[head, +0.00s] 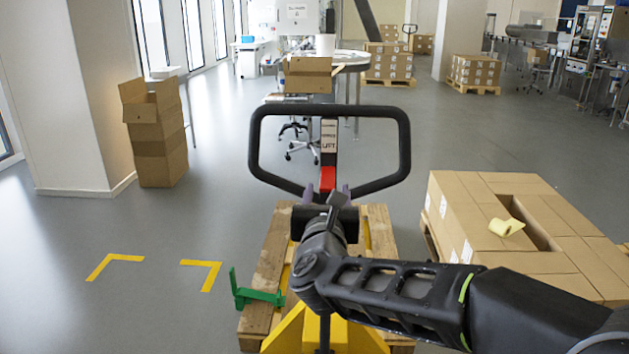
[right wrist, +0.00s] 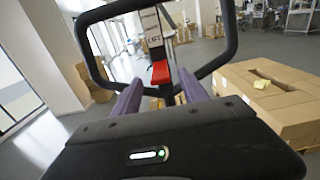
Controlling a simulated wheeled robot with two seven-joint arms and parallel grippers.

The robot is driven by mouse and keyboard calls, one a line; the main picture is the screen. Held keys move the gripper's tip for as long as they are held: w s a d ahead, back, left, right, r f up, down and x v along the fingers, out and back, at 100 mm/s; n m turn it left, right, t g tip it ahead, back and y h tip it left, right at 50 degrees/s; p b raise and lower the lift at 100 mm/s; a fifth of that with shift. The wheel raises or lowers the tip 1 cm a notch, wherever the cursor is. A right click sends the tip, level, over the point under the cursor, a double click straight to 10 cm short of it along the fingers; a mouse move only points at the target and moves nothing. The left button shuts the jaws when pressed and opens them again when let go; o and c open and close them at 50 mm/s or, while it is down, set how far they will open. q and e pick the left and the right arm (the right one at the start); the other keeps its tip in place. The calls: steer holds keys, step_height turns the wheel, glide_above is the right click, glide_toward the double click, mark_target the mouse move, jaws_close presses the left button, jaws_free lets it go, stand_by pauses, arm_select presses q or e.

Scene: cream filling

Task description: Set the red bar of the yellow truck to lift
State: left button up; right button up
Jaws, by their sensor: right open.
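The yellow truck (head: 290,335) stands in front of me with its black loop handle (head: 252,150) upright. Its red bar (head: 327,178) sits at the bottom centre of the loop, below a label strip (head: 329,135) with the word LIFT. The red bar also shows in the right wrist view (right wrist: 161,73), between the fingers in the picture. My right gripper (head: 327,193) is open, its purple fingers apart, just below and on the near side of the bar. No contact with the bar shows. My left gripper is out of view.
A wooden pallet (head: 262,285) lies under the truck, with a green bracket (head: 258,295) at its left. Stacked cartons (head: 500,215) stand close on the right. Yellow corner marks (head: 205,268) lie on clear floor at left. A cardboard box stack (head: 158,145) stands farther back.

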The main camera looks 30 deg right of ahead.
steer(key=p, duration=0.2)
glide_toward(328, 166)
steer(key=x, duration=0.4)
steer(key=shift+w+d, duration=0.2)
steer(key=shift+w, duration=0.05)
steer(key=shift+c, duration=0.5)
jaws_close()
steer(key=shift+f, duration=0.1)
stand_by(0.7)
